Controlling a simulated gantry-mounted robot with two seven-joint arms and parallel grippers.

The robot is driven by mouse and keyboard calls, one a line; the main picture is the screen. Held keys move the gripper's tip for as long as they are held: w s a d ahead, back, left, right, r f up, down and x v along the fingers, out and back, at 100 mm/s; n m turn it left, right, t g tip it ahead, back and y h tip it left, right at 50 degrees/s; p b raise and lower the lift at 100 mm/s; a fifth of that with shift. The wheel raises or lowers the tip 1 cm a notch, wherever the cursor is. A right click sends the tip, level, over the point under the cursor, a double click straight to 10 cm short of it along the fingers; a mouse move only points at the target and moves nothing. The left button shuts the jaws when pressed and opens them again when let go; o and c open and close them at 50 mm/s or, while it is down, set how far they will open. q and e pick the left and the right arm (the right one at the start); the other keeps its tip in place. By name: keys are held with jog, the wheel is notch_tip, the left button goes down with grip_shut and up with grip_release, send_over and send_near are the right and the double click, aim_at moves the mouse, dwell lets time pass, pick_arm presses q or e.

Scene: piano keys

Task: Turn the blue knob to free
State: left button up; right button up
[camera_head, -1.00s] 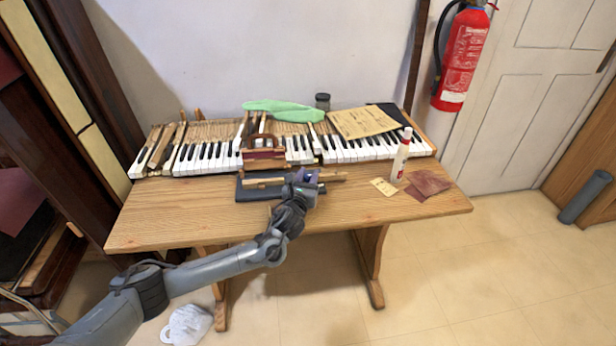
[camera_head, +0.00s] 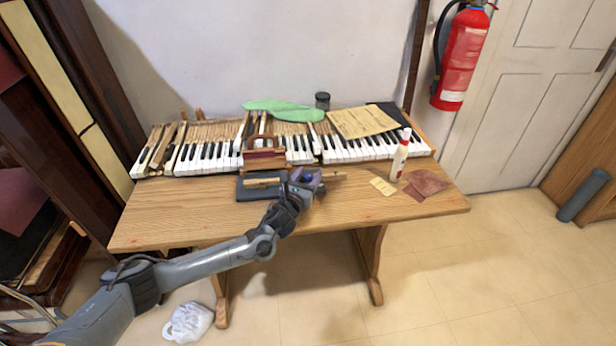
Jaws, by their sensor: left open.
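My left gripper (camera_head: 309,180) is over the front middle of the wooden table, beside a dark block-like fixture (camera_head: 250,192) with wooden pieces on it. The left gripper is open. A small purple-blue part shows at the gripper's end; I cannot tell whether it is the blue knob or part of the gripper. The gripper and wrist hide much of that spot. A wooden strip (camera_head: 334,177) sticks out to the right of the gripper. My right gripper is not in view.
The table (camera_head: 180,225) carries a row of piano keys (camera_head: 205,158), a green cloth (camera_head: 285,110), a dark jar (camera_head: 322,101), a white bottle (camera_head: 399,158), a yellow card (camera_head: 383,186) and a brown cloth (camera_head: 427,184). A wooden-handled tool (camera_head: 265,158) stands behind the fixture. The front right tabletop is clear.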

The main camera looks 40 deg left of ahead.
pick_arm(q)
jog(key=p+v, duration=0.3)
jog(key=v, duration=0.6)
jog(key=shift+s+r, duration=0.1)
jog(key=shift+s, duration=0.15)
jog(key=shift+s+d, duration=0.15)
jog(key=shift+s, duration=0.45)
jog(key=shift+o, duration=0.2)
